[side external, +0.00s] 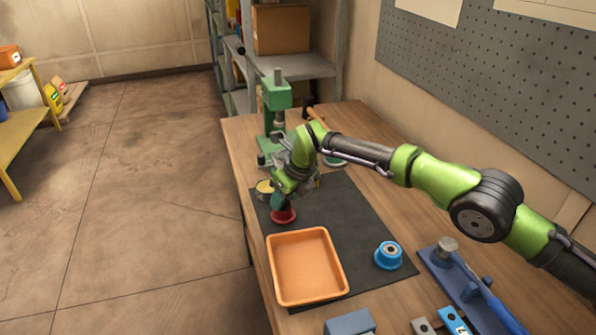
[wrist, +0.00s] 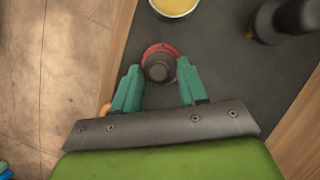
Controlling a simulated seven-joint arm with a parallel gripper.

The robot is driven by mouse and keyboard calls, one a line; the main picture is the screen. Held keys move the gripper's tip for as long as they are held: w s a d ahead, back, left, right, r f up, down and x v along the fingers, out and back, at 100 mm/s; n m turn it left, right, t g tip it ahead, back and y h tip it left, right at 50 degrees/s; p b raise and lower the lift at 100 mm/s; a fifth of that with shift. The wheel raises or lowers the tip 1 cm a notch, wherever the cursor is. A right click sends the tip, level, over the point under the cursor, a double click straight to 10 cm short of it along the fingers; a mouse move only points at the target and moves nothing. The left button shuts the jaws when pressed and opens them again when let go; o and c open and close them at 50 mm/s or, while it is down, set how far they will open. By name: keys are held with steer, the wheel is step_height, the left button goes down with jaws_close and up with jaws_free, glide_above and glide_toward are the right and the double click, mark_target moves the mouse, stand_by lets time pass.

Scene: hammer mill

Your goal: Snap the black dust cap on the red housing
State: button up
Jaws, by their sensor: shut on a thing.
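The red housing (side external: 284,216) stands on the dark mat, just behind the orange tray. In the wrist view its red rim (wrist: 148,50) shows as an arc around the black dust cap (wrist: 158,72). My gripper (side external: 281,204) is right over the housing, pointing down. In the wrist view its two green fingers (wrist: 158,67) stand on either side of the cap and are shut on it. The cap looks roughly centred on the housing. I cannot tell whether it touches or is seated. In the side view the cap is hidden by my gripper.
The orange tray (side external: 337,283) looks empty. A blue round part (side external: 388,255) stands to its right on the mat (side external: 350,217). A yellow-topped round item (side external: 265,187) is close behind the housing. A green press (side external: 277,97) stands at the back. A blue tool (side external: 468,287) lies front right.

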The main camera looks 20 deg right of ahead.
stand_by(0.4)
steer(key=o, duration=1.6)
steer(key=shift+c, duration=0.2)
steer(key=shift+r, duration=0.1)
steer(key=shift+r, duration=3.4)
jaws_close()
steer(key=shift+f, duration=0.25)
